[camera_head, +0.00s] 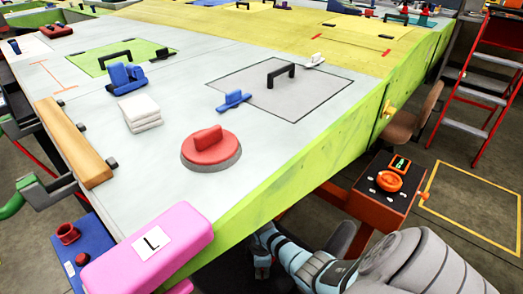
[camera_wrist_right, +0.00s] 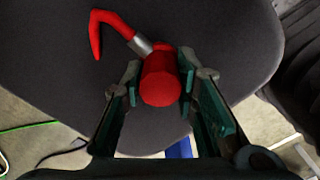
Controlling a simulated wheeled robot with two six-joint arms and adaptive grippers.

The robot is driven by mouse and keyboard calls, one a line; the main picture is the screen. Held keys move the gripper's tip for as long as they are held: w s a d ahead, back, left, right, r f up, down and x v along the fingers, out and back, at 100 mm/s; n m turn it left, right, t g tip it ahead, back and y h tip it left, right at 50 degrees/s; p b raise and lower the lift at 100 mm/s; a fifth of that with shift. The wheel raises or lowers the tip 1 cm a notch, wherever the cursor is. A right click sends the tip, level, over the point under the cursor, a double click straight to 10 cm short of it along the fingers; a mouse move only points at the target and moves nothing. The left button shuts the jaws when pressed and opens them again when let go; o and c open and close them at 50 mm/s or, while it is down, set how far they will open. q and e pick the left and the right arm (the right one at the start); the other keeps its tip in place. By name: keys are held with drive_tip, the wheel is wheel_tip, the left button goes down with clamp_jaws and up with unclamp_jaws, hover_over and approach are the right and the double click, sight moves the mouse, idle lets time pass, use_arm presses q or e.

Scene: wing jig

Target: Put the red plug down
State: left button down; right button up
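The red plug (camera_wrist_right: 160,82) is a red cylinder with a silver collar and a bent red tail pointing to the upper left in the right wrist view. My right gripper (camera_wrist_right: 160,75) has its two fingers against the plug's sides and looks shut on it. Behind the plug is a broad, dark grey rounded surface (camera_wrist_right: 220,40); I cannot tell whether the plug touches it. In the head view my right gripper (camera_head: 262,262) is low, beside and below the table's near edge, and the plug cannot be made out there. My left gripper is not in view.
The table (camera_head: 290,150) with its green edge stands left of my right arm. On it are a red-topped grey disc (camera_head: 210,148), a pink block (camera_head: 150,245) marked L and white pads (camera_head: 141,112). A dark-topped orange cart (camera_head: 385,185) and a red ladder (camera_head: 480,90) are at right.

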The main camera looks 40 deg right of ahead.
clamp_jaws()
wheel_tip(320, 180, up, 13)
drive_tip(key=p, duration=0.9)
drive_tip(key=w+f+b, duration=0.1)
drive_tip(key=f+b, duration=0.3)
drive_tip(key=w+f+b, duration=0.1)
drive_tip(key=f+b, duration=0.3)
drive_tip(key=w+f+b, duration=0.1)
drive_tip(key=f+b, duration=0.4)
drive_tip(key=shift+w+a, duration=0.1)
drive_tip(key=shift+a, duration=0.1)
drive_tip(key=shift+r, duration=0.15)
drive_tip(key=o, duration=0.6)
unclamp_jaws()
drive_tip(key=shift+f, duration=0.2)
drive_tip(key=o, duration=0.4)
drive_tip(key=shift+o, duration=0.2)
